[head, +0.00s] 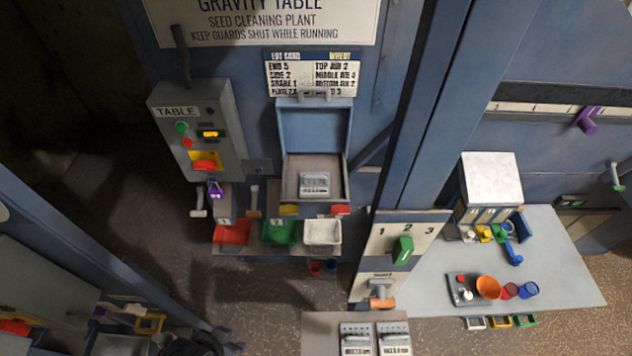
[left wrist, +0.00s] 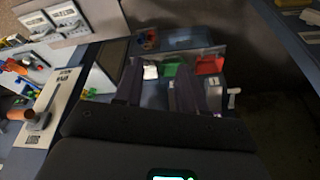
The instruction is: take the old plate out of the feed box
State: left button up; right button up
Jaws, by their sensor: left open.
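The feed box (head: 284,178) stands open on the machine front in the head view, its lid (head: 314,128) raised at the back. The old plate (head: 314,184), a small pale grey plate with dark markings, lies flat inside on the box floor. In the left wrist view my left gripper (left wrist: 157,88) is open, with its two dark fingers apart and nothing seen between them. It points toward the coloured bins, and the feed box cannot be made out there. A dark shape at the bottom of the head view may be part of my left arm. My right gripper is not in view.
Red (head: 232,231), green (head: 280,231) and white (head: 323,232) bins sit below the feed box. A control panel (head: 200,130) is at left, and a steel post stands right of the box. Two labelled plates (head: 376,340) lie at bottom. A side table (head: 560,265) holds cups.

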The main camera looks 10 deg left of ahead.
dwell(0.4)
pick_arm(q)
jog(key=shift+c, duration=1.3)
